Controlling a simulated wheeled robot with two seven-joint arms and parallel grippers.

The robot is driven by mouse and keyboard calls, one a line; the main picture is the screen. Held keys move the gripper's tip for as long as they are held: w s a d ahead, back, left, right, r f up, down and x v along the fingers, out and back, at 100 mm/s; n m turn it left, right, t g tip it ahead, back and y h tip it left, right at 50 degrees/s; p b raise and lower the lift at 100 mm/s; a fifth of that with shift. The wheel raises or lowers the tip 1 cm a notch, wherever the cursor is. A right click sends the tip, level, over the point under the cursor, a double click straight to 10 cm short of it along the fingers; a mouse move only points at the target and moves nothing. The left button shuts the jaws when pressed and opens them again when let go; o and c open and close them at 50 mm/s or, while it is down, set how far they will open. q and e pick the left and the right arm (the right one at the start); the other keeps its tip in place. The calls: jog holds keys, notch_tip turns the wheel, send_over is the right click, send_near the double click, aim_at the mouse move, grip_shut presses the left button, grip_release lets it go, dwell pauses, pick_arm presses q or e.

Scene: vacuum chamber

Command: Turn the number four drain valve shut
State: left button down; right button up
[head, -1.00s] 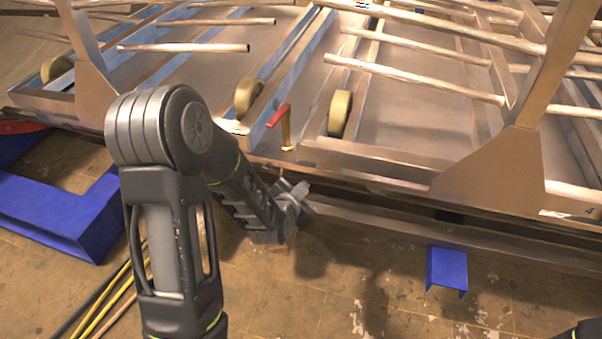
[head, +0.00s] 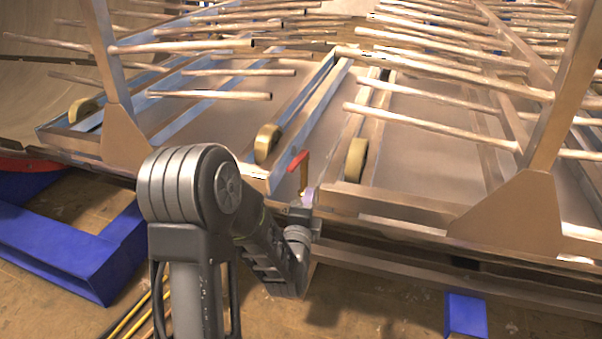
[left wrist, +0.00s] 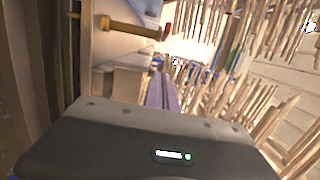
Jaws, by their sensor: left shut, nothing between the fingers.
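The drain valve has a red lever handle (head: 298,161) on an upright brass stem (head: 304,180) at the front edge of the metal frame, near the middle of the head view. In the left wrist view the brass stem (left wrist: 130,27) lies sideways with a bit of the red handle (left wrist: 167,32) at its end. My left gripper (head: 309,198) is at the frame's edge, close to the stem's lower part in the head view. Its fingers (left wrist: 162,92) are shut and empty, apart from the valve in the left wrist view. My right gripper is out of view.
Long metal tubes (head: 430,122) stick out above the frame, and a slanted upright post (head: 555,110) stands at right. A tan roller (head: 355,160) sits right of the valve. Blue supports (head: 75,250) and cables (head: 140,315) are on the floor.

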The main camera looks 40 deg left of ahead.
aim_at(298, 160)
pick_arm(q)
jog(key=w+a+b, duration=0.1)
jog(key=w+a, duration=0.6)
jog(key=a, duration=0.1)
jog(key=shift+w+b, duration=0.2)
jog(key=shift+b, duration=0.1)
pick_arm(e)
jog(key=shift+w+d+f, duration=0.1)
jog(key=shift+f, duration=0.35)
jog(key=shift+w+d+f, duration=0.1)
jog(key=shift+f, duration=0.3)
